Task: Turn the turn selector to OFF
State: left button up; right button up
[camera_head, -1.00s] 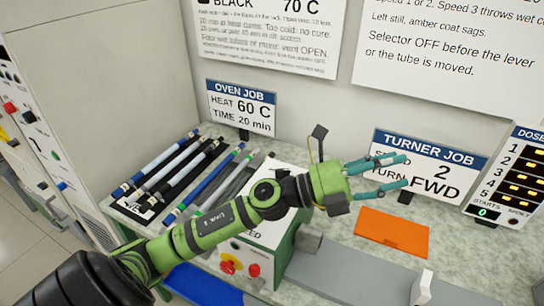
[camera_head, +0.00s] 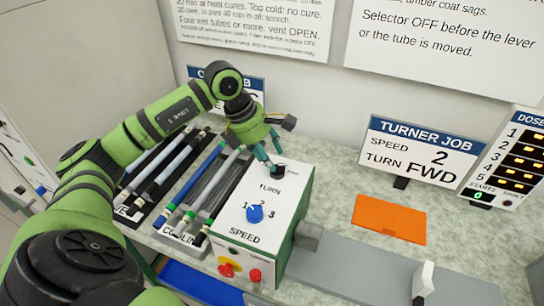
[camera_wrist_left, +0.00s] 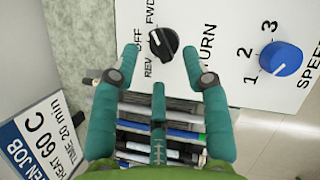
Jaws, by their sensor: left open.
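The turn selector is a black knob (camera_head: 279,170) at the far end of the white top panel of the turner box (camera_head: 302,190). In the left wrist view the knob (camera_wrist_left: 163,43) has REV, OFF and FWD printed beside it. A pale mark on its edge faces these labels, near OFF and FWD; its exact setting is hard to tell. My left gripper (camera_head: 269,157) is open and empty, pointing down just above the knob. In the left wrist view the knob lies between its two teal fingertips (camera_wrist_left: 160,52); contact cannot be told. My right gripper is not in view.
A blue speed knob (camera_head: 254,214) sits nearer on the same panel. Red and yellow controls (camera_head: 230,268) are on the front. Racks of rods (camera_head: 180,180) stand to the left. An orange mat (camera_head: 389,218) and the TURNER JOB sign (camera_head: 422,150) are to the right.

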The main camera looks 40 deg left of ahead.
pick_arm(q)
jog(key=shift+p+x, duration=0.3)
jog(key=shift+x, duration=1.2)
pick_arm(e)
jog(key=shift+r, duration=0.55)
pick_arm(q)
grip_shut()
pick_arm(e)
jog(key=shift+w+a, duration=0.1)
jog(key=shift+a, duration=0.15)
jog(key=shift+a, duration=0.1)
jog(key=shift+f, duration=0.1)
